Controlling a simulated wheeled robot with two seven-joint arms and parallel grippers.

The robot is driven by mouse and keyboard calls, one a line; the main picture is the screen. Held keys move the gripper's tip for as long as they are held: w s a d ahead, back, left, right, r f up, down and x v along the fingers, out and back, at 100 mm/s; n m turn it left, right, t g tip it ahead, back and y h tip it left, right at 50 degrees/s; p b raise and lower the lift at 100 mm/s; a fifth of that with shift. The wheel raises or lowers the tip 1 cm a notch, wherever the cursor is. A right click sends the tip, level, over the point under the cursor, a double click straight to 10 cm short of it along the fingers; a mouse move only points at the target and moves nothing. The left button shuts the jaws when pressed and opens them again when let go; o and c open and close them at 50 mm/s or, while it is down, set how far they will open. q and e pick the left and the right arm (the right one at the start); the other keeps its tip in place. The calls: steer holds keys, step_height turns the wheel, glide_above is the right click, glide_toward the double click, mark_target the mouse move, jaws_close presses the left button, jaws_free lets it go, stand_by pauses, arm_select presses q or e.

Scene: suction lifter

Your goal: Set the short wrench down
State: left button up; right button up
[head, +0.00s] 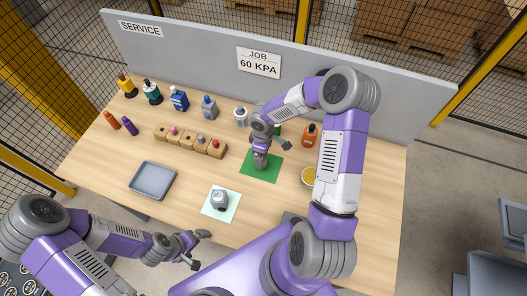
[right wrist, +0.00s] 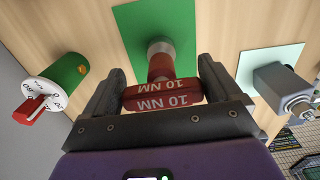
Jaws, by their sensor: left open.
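The short wrench (right wrist: 162,92) shows in the right wrist view as a red block marked "10 NM" with a grey and red shaft pointing down at the green mat (right wrist: 124,22). My right gripper (right wrist: 160,75) has one finger on each side of the red block. I cannot tell whether the fingers press on it or whether the shaft touches the mat. In the head view my right gripper (head: 260,158) is low over the green mat (head: 273,173) and largely hides the wrench. My left gripper (head: 200,250) is open and empty at the table's front edge.
A grey device (head: 219,199) stands on a pale mat left of the green mat. A grey tray (head: 153,180) and a wooden block row (head: 188,139) lie further left. Several bottles stand at the back. A yellow-topped dish (head: 309,177) is to the right. A dial-faced green cylinder (right wrist: 62,78) is nearby.

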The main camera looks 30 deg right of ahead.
steer(key=shift+o, duration=0.5)
steer(key=shift+r, duration=0.1)
steer(key=shift+r, duration=0.35)
step_height(320, 180, up, 11)
steer(key=p, duration=0.1)
steer(key=shift+r, duration=0.2)
